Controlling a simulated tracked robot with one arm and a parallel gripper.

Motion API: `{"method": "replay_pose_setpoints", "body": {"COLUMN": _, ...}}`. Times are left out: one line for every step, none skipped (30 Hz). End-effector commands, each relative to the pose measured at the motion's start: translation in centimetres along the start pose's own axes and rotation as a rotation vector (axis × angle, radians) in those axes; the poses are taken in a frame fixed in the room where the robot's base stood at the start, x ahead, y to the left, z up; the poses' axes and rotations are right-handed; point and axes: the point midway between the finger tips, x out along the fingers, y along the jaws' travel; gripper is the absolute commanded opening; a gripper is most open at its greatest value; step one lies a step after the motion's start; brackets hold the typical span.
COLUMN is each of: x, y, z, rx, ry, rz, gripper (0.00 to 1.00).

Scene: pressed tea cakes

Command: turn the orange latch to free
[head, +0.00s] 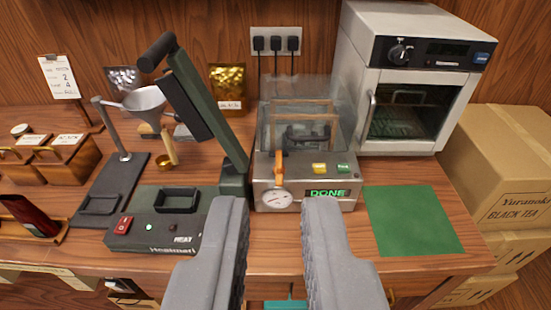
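The orange latch (279,166) stands upright on the front of a metal press box (262,168) with a clear cover (335,100). A round white dial (275,198) sits just below the latch. A green display beside it reads "DONE". My gripper (279,204) is open and empty. Its two grey fingers point at the box, one to each side of the dial in the picture. They are nearer to the camera than the latch, and I see no contact. Wooden bars and a dark part show through the cover.
A dark green heat press (160,222) with a raised arm stands left of the box. A green mat (413,220) lies clear to the right. A steel oven (405,80) stands behind the mat. Cardboard boxes (505,155) are stacked at the right.

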Motion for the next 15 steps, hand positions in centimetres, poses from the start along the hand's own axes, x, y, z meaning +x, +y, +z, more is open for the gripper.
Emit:
{"method": "replay_pose_setpoints", "body": {"x": 0.2, "y": 0.0, "z": -0.2, "rx": 0.000, "ry": -0.004, "rz": -0.002, "gripper": 0.31}}
{"method": "replay_pose_setpoints", "body": {"x": 0.4, "y": -0.1, "z": -0.4, "rx": 0.001, "ry": -0.009, "rz": -0.005, "gripper": 0.33}}
{"method": "replay_pose_setpoints", "body": {"x": 0.8, "y": -0.1, "z": -0.7, "rx": 0.001, "ry": -0.019, "rz": -0.009, "gripper": 0.33}}
{"method": "replay_pose_setpoints", "body": {"x": 1.2, "y": -0.2, "z": -1.0, "rx": 0.002, "ry": -0.029, "rz": -0.014, "gripper": 0.33}}
{"method": "replay_pose_setpoints", "body": {"x": 1.8, "y": -0.3, "z": -1.3, "rx": 0.003, "ry": -0.042, "rz": -0.019, "gripper": 0.33}}
{"method": "replay_pose_setpoints", "body": {"x": 2.7, "y": -0.3, "z": -1.6, "rx": 0.004, "ry": -0.064, "rz": -0.027, "gripper": 0.33}}
{"method": "replay_pose_setpoints", "body": {"x": 3.4, "y": -0.4, "z": -2.0, "rx": 0.005, "ry": -0.081, "rz": -0.033, "gripper": 0.33}}
{"method": "replay_pose_setpoints", "body": {"x": 4.1, "y": -0.5, "z": -2.3, "rx": 0.007, "ry": -0.101, "rz": -0.041, "gripper": 0.33}}
{"method": "replay_pose_setpoints", "body": {"x": 5.2, "y": -0.6, "z": -2.6, "rx": 0.009, "ry": -0.129, "rz": -0.050, "gripper": 0.33}}
{"method": "replay_pose_setpoints", "body": {"x": 6.1, "y": -0.7, "z": -2.7, "rx": 0.009, "ry": -0.152, "rz": -0.056, "gripper": 0.33}}
{"method": "replay_pose_setpoints", "body": {"x": 6.9, "y": -0.7, "z": -3.0, "rx": 0.010, "ry": -0.172, "rz": -0.061, "gripper": 0.33}}
{"method": "replay_pose_setpoints", "body": {"x": 7.9, "y": -0.8, "z": -3.3, "rx": 0.013, "ry": -0.196, "rz": -0.070, "gripper": 0.33}}
{"method": "replay_pose_setpoints", "body": {"x": 8.8, "y": -0.9, "z": -3.4, "rx": 0.014, "ry": -0.217, "rz": -0.075, "gripper": 0.33}}
{"method": "replay_pose_setpoints", "body": {"x": 9.6, "y": -0.9, "z": -3.4, "rx": 0.014, "ry": -0.238, "rz": -0.079, "gripper": 0.33}}
{"method": "replay_pose_setpoints", "body": {"x": 10.6, "y": -1.0, "z": -3.5, "rx": 0.016, "ry": -0.266, "rz": -0.085, "gripper": 0.33}}
